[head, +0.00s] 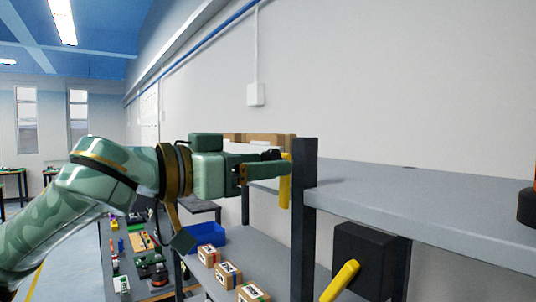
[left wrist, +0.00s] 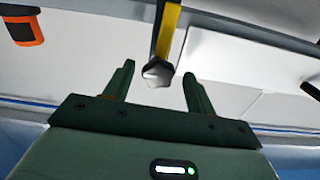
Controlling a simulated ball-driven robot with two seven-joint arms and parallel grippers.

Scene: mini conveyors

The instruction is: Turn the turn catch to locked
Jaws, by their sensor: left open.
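A yellow bar (head: 285,186) stands upright beside the dark shelf post in the head view; it looks like the turn catch's handle. In the left wrist view the yellow bar (left wrist: 166,32) ends in a grey faceted knob (left wrist: 157,73). My left gripper (head: 277,166) is level with the bar's upper part, its fingers pointing right. In the left wrist view my left gripper (left wrist: 159,69) is open, with the knob appearing between its fingertips. I cannot tell whether they touch. No lock marking is visible. My right gripper is not in view.
A black box (head: 366,252) with a slanted yellow lever (head: 340,281) sits below the grey shelf (head: 430,195). The dark post (head: 304,215) stands close to my gripper. Several cartons (head: 228,273) and a blue bin (head: 207,234) lie lower down.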

